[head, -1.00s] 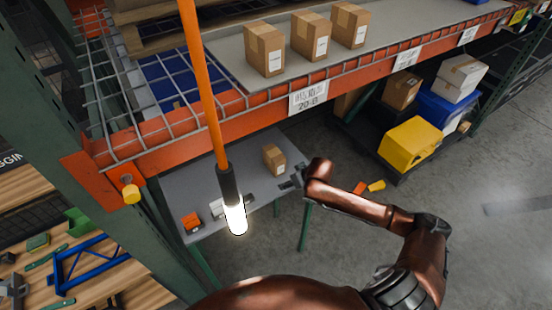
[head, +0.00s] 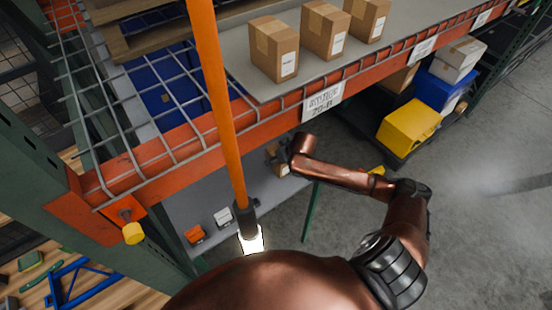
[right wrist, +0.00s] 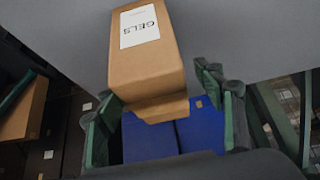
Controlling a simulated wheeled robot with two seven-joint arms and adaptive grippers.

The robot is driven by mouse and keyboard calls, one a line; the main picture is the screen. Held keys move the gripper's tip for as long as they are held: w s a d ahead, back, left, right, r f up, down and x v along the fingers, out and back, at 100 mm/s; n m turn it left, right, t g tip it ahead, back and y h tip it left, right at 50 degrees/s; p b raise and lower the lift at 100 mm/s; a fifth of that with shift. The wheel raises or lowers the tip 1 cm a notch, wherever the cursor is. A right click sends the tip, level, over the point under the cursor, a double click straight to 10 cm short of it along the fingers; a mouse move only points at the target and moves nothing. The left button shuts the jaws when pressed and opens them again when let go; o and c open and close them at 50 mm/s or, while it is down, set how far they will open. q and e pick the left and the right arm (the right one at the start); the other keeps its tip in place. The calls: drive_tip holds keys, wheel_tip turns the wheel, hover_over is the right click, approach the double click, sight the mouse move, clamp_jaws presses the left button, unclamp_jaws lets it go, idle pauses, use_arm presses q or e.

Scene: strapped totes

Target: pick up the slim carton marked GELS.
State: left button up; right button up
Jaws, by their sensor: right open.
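The slim brown carton marked GELS (right wrist: 150,52) has a white label and fills the upper middle of the right wrist view. In the head view the carton (head: 283,169) stands on the grey table under the shelf, partly covered by my right gripper. My right gripper (right wrist: 165,110) is open, with one green-edged finger on each side of the carton's near end. No grip on the carton shows. In the head view the right gripper (head: 284,155) is at the carton, its fingers hard to make out. My left gripper is not in view.
The grey table (head: 260,197) also holds an orange box (head: 195,234) and a small white carton (head: 223,216). An orange shelf beam (head: 265,121) runs above the table. An orange pole with a lamp (head: 250,240) hangs in front. A yellow bin (head: 408,124) stands at right.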

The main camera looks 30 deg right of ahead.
drive_tip(key=shift+w+d+f, duration=0.15)
drive_tip(key=shift+f, duration=0.2)
drive_tip(key=p+x, duration=0.1)
drive_tip(key=x, duration=0.3)
drive_tip(key=shift+w+d+f, duration=0.1)
drive_tip(key=shift+w+f, duration=0.05)
drive_tip(key=shift+f, duration=0.05)
drive_tip(key=shift+w+f, duration=0.1)
drive_tip(key=shift+f, duration=0.1)
drive_tip(key=c, duration=0.7)
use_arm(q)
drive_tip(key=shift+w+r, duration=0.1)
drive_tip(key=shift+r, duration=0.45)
use_arm(e)
drive_tip(key=c, duration=0.8)
